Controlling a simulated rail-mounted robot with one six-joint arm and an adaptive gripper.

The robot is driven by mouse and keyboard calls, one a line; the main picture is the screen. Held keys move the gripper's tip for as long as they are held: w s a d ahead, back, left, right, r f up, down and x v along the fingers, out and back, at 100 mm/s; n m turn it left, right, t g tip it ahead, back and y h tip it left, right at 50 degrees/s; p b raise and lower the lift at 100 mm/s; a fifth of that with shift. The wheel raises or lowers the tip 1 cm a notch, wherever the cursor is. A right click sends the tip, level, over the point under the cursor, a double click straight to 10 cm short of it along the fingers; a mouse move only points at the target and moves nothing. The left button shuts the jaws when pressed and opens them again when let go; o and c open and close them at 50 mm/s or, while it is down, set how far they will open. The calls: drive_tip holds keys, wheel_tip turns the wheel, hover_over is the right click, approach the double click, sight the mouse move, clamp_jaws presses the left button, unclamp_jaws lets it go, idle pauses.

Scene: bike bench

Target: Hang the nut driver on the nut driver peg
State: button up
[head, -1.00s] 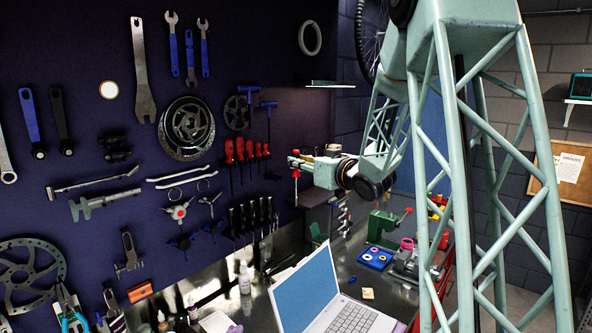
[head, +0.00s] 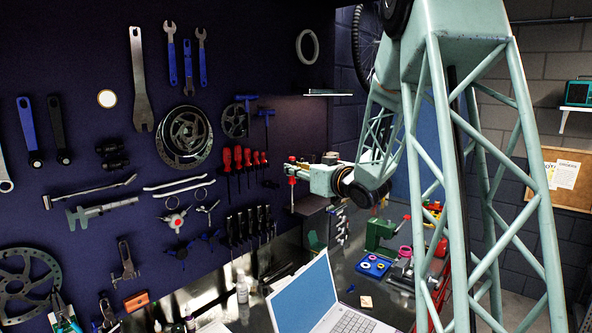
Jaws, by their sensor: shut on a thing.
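My gripper (head: 294,167) is at the right end of the dark tool wall, small in the head view. It is shut on the nut driver (head: 292,181), which has a red handle and a thin shaft hanging down roughly upright. The nut driver is to the right of a row of red-handled drivers (head: 238,157) hanging on the wall. A gap shows between it and that row in the picture. The nut driver peg cannot be made out. Whether the nut driver touches the wall cannot be told.
Blue-handled hex tools (head: 266,113) hang above the red row, and black-handled tools (head: 250,224) hang below it. A small shelf (head: 328,94) sticks out above my gripper. An open laptop (head: 302,296), a bottle (head: 242,288) and a green vise (head: 380,232) stand on the bench below.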

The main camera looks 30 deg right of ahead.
drive_tip(key=w+a+p, duration=0.2)
drive_tip(key=w, duration=0.5)
drive_tip(key=shift+w+a+f, duration=0.2)
drive_tip(key=shift+a+f, duration=0.05)
drive_tip(key=shift+a, duration=0.05)
idle(1.2)
